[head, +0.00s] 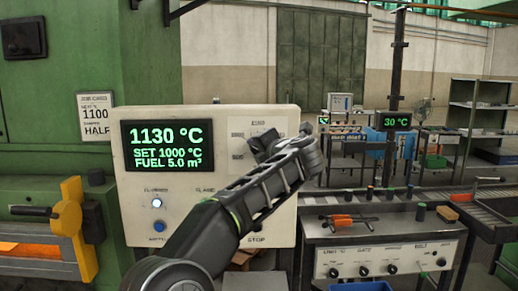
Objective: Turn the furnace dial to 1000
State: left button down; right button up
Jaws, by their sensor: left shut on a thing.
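The furnace control panel (283,190) is a cream box facing me. Its display (167,147) reads 1130 °C, SET 1000 °C and FUEL 5.0 m³ in green. A pale dial scale (258,124) shows on the panel's upper right, its small figures mostly too blurred to read. My left gripper (262,148) is at the panel, in front of this scale, and is shut on the dial. My own arm and gripper hide the dial, so its pointer cannot be read. My right gripper is not in view.
A yellow lever (74,225) stands by the glowing furnace opening (30,250) at left. A job card (96,117) reads 1100 and HALF. At right are a bench with knobs (385,260), a roller track (485,213) and a shelf rack (480,110).

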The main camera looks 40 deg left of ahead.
pick_arm(q)
jog(key=shift+f, duration=0.1)
dwell(0.3)
jog(key=c, duration=0.9)
grip_release()
jog(key=shift+o, duration=0.2)
jog(key=b+v, duration=0.2)
jog(key=v, duration=0.5)
jog(key=shift+s+d, duration=0.25)
jog(key=shift+d, duration=0.05)
jog(key=shift+w, duration=0.1)
